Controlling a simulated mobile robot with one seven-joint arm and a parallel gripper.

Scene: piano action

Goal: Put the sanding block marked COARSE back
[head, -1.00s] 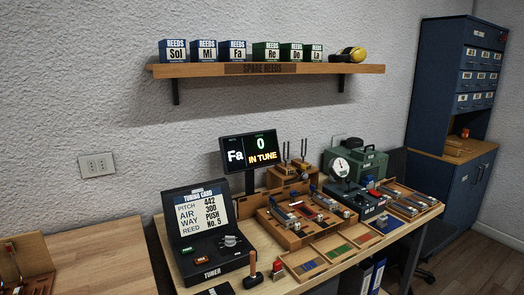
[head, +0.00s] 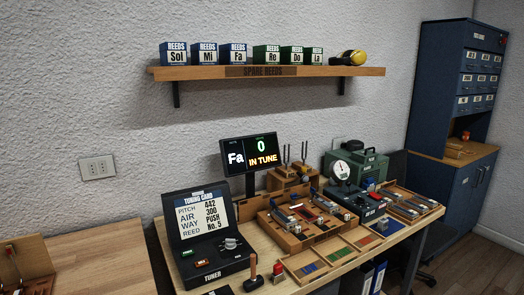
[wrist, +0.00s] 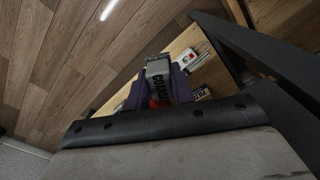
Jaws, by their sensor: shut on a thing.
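In the wrist view my gripper (wrist: 158,92) has its two purple fingers shut on the sanding block marked COARSE (wrist: 158,76). The block is grey with dark lettering and shows red at its lower end between the fingers. It is held over the wood floor beside the wooden bench edge. The head view does not show my gripper or the block. There, a wooden tray (head: 288,263) with blue, green and red compartments lies at the bench's front edge.
In the wrist view a dark beam (wrist: 265,55) runs close on the right. Open floor (wrist: 65,55) shows at left.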

